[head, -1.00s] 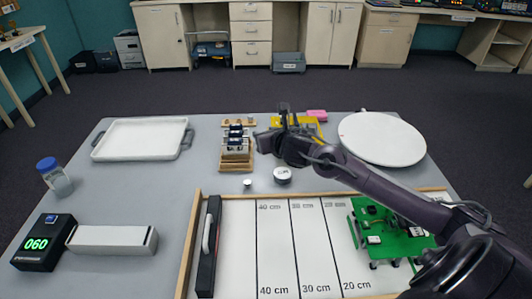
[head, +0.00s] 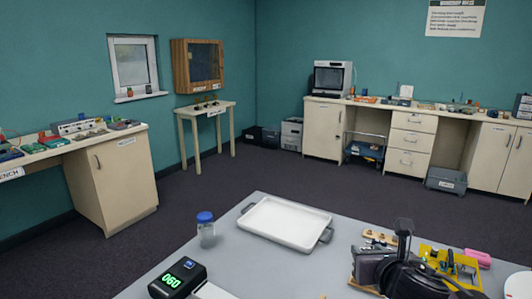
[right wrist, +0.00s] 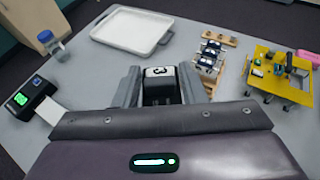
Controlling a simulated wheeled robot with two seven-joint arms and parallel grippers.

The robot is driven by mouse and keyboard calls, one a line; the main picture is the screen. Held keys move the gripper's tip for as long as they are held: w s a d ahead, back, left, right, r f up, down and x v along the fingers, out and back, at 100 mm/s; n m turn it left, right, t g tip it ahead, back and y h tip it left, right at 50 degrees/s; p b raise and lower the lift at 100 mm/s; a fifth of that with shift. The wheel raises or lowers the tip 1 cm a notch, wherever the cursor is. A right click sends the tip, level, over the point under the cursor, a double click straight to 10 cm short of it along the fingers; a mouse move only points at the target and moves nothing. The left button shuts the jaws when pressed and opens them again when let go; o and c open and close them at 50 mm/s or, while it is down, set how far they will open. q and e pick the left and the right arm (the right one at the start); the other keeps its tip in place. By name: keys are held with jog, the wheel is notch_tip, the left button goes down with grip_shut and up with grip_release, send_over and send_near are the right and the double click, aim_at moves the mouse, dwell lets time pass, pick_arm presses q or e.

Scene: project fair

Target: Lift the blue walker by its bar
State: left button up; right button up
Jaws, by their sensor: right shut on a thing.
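I see no blue walker in the current views. A walker with a yellow deck and several legs (right wrist: 280,72) stands on the table to the right in the right wrist view. It also shows in the head view (head: 452,264), partly behind my right arm. My right gripper (head: 388,262) is above the table. In the right wrist view its two jaws (right wrist: 160,88) are shut on a dark block with a white top (right wrist: 159,72) marked 3. The block's underside is hidden. My left gripper is not in view.
A white tray (head: 284,222), a blue-lidded jar (head: 205,232) and a black display reading 060 (head: 178,279) stand on the table. A pink thing (head: 478,257) lies behind the yellow walker.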

jog(key=s+a+r, duration=0.2)
jog(key=r, duration=0.1)
jog(key=shift+s+a+r, duration=0.2)
jog(key=shift+s+a, duration=0.1)
jog(key=shift+a, duration=0.1)
